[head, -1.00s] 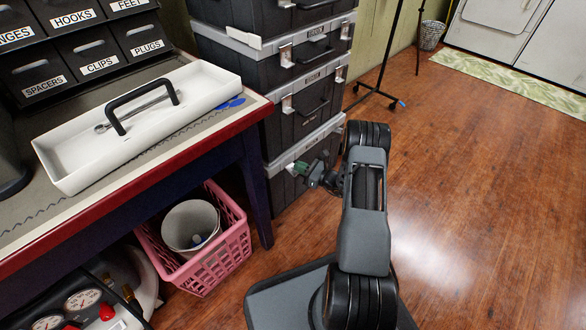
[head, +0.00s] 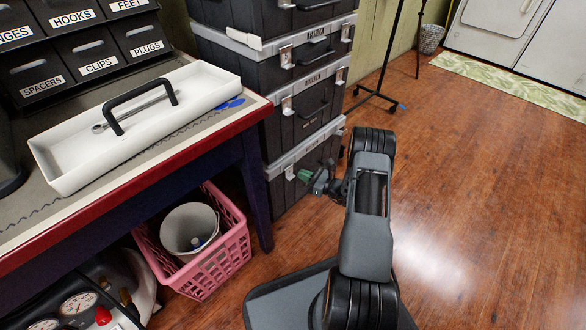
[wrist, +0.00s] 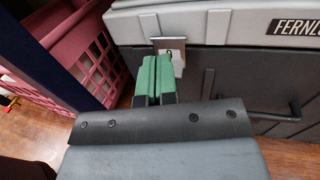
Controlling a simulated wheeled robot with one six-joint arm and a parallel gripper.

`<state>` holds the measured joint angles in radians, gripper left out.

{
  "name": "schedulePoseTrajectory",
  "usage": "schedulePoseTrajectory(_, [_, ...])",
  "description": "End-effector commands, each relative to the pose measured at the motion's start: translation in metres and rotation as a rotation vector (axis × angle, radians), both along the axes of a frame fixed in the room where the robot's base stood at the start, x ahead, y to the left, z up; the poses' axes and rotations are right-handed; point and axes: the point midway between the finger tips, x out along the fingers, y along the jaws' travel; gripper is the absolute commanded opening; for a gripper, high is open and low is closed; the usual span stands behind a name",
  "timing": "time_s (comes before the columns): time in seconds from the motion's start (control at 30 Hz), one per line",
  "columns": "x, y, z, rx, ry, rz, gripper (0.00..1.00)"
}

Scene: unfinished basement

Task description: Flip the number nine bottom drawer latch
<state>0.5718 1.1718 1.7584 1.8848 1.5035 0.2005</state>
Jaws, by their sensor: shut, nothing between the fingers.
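A stack of black cases with grey rims stands beside the workbench. The bottom case (head: 305,164) has a metal latch (head: 289,172) at its left front. In the wrist view that latch (wrist: 171,43) is a small silver plate on the grey rim, with a lower tab beside my fingers. My gripper (head: 303,174) has green fingertips; in the wrist view the fingers (wrist: 153,62) are pressed together, empty. They overlap the latch's lower left part; contact cannot be told. The case label begins "FERN"; the rest is cut off. No number nine is readable.
A dark handle (wrist: 275,113) protrudes from the case front. A pink basket (head: 232,255) holding a white bucket (head: 189,228) sits left, under the red-edged workbench (head: 195,150). A black wheeled stand (head: 379,92) stands behind. The wooden floor at right is clear.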

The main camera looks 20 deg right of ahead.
Motion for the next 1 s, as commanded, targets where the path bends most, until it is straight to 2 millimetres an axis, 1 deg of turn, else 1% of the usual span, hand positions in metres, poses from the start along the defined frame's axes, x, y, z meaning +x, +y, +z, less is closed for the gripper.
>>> schedulePoseTrajectory(0.3, [-0.016,-0.007,0.001,0.001,0.000,0.000,0.00])
schedulePoseTrajectory(0.6, [-0.027,-0.012,0.000,0.001,0.001,0.000,0.00])
schedulePoseTrajectory(1.0, [-0.029,-0.013,0.000,0.001,-0.001,0.001,0.00])
